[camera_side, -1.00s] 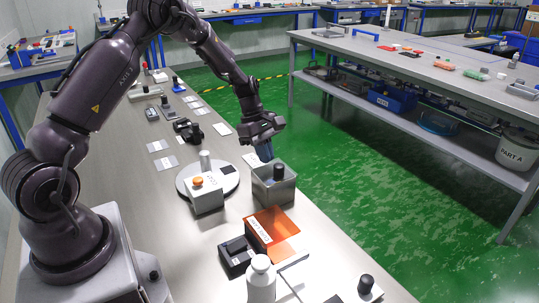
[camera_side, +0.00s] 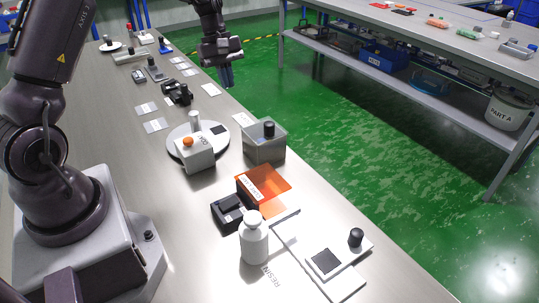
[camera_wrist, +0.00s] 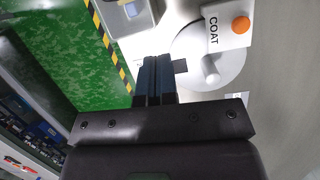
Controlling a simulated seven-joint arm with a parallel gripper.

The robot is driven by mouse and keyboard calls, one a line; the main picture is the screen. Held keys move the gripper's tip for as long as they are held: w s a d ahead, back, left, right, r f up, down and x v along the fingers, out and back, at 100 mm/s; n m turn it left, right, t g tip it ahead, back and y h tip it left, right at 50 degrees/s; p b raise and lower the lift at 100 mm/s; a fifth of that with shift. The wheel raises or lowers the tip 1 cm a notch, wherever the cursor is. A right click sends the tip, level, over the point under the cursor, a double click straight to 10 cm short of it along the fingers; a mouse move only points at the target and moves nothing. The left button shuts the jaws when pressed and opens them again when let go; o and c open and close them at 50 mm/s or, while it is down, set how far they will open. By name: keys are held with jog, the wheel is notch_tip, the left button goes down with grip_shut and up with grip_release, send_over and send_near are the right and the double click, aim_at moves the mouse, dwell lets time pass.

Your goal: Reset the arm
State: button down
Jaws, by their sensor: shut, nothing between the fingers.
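My gripper (camera_side: 226,76) hangs in the air past the far right edge of the bench in the side view, fingers pointing down. It is clear of the grey bin (camera_side: 263,150) and touches nothing. In the wrist view my gripper (camera_wrist: 158,62) has its two dark blue fingers together, with nothing between them. The grey bin holds a black-topped item (camera_side: 269,128). The COAT box (camera_side: 195,154) with its orange button stands at the front of a round pale disc (camera_side: 178,142). The COAT box (camera_wrist: 220,24) also shows in the wrist view.
An orange sheet (camera_side: 272,180), a black device (camera_side: 229,211), a white bottle (camera_side: 254,240) and a black-knobbed plate (camera_side: 326,262) occupy the near bench. Black parts (camera_side: 177,92) and several small cards lie farther back. Green floor is open to the right.

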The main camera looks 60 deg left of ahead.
jog(key=s+d+r+m+t+y, duration=0.1)
jog(key=s+d+r+m+t, duration=0.1)
jog(key=s+d+r+m, duration=0.5)
jog(key=s+d+r+m+t+y, duration=0.2)
jog(key=s+d+r+m, duration=0.6)
jog(key=s+d, duration=0.4)
jog(key=shift+d+r+m+t+y, duration=0.25)
jog(key=shift+m+t, duration=0.35)
jog(key=shift+m, duration=0.3)
